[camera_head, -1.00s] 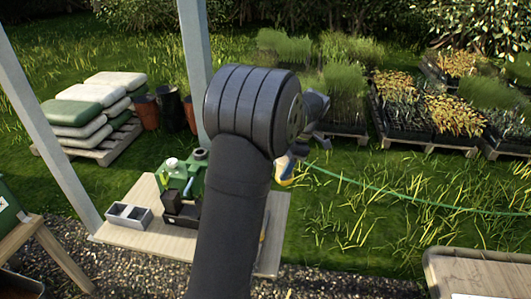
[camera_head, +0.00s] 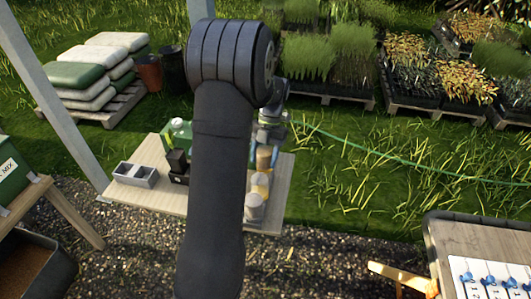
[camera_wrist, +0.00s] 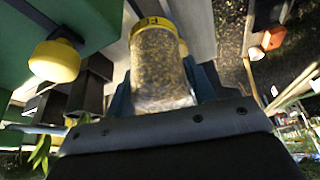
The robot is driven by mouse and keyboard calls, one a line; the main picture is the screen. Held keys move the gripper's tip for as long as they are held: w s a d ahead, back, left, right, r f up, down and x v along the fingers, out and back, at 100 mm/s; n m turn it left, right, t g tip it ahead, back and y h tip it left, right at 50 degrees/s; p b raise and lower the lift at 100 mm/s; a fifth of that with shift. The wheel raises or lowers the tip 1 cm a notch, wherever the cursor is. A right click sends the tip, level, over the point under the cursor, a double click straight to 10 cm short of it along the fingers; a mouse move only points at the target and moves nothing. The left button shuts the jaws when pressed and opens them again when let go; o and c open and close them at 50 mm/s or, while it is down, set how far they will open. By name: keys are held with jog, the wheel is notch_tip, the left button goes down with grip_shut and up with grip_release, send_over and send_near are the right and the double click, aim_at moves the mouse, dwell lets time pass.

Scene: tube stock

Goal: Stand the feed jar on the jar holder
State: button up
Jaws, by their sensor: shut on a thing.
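The feed jar (camera_wrist: 160,65) is clear with speckled brown contents and a yellow lid. In the wrist view it is between my gripper's (camera_wrist: 162,95) two fingers, lid end away from the palm. In the head view, my gripper (camera_head: 268,140) is shut on it over the right part of the board, and its brown contents (camera_head: 263,157) show below the fingers. A yellow part and a pale round thing (camera_head: 254,208) show below it; I cannot tell how these join or whether they touch the jar. I cannot make out the jar holder for certain; my arm covers part of the board.
The board (camera_head: 150,202) also bears a grey two-bay tray (camera_head: 135,174), a dark box (camera_head: 176,163) and a green thing (camera_head: 180,130). A yellow knob (camera_wrist: 55,61) is close on the left. A post stands left; a table (camera_head: 470,235) is lower right.

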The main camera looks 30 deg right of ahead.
aim_at(264, 167)
jog(key=shift+f, duration=2)
jog(key=shift+f, duration=0.35)
jog(key=o, duration=1.1)
jog(key=shift+o, duration=0.2)
